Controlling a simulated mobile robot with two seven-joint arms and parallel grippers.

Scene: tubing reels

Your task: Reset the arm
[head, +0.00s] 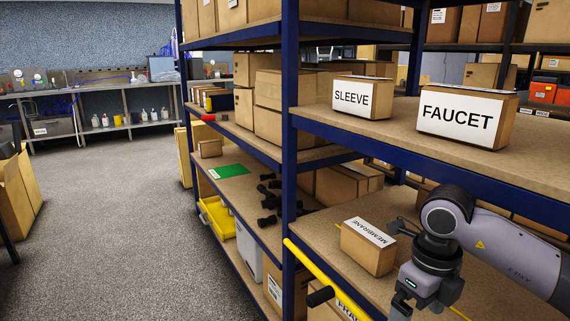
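My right arm (505,245) comes in from the right, bent over the lower shelf board (350,212) of the near rack. Its dark and grey wrist hangs just right of the MEMBRANE box (368,247), which sits on that board. The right gripper (401,309) is only partly in view at the bottom edge. Its fingertips are out of frame, so its opening and any held thing are hidden. My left arm and gripper do not show.
The upper board (440,165) carries a SLEEVE box (363,97) and a FAUCET box (466,115) above my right arm. A blue post (290,120) and yellow bar (325,278) border the rack. Open grey floor (110,220) lies left; an open carton (18,195) stands there.

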